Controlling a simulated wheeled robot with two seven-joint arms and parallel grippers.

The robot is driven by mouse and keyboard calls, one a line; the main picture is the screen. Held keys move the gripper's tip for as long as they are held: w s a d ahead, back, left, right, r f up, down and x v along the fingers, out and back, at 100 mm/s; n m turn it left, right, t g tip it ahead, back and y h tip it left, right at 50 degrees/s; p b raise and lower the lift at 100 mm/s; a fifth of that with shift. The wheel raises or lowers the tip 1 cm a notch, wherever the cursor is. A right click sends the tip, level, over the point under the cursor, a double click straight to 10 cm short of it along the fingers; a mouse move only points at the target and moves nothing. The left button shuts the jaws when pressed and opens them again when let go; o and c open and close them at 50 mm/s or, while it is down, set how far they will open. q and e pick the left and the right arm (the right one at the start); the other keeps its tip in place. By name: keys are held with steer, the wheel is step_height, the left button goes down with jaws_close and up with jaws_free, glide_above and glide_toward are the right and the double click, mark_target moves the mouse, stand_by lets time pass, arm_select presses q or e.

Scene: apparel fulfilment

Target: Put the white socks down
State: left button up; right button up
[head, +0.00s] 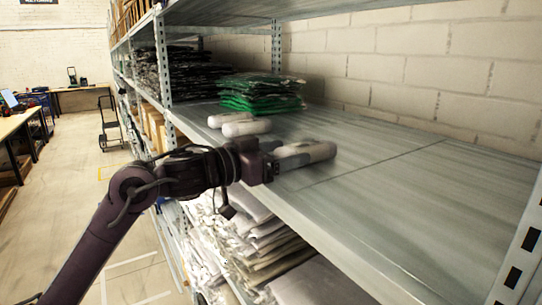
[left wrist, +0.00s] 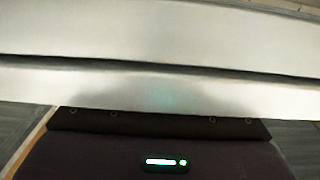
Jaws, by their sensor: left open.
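Two more white rolls (head: 238,124) lie side by side farther along the shelf. The left wrist view shows the pale shelf edge (left wrist: 160,90) close up and no socks. My right gripper is not in view.
Green packaged garments (head: 260,93) are stacked behind the two rolls, with black packages (head: 190,72) beyond a shelf post. Folded pale clothes (head: 260,245) fill the shelf below. The board to the right is bare, up to a perforated metal upright (head: 520,255).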

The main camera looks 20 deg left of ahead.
arm_select(q)
steer(key=shift+s+a+f+b, duration=0.15)
steer(key=shift+s+a+b, duration=0.15)
steer(key=b+v, duration=0.5)
steer(key=v, duration=0.6)
steer(key=shift+s, duration=0.1)
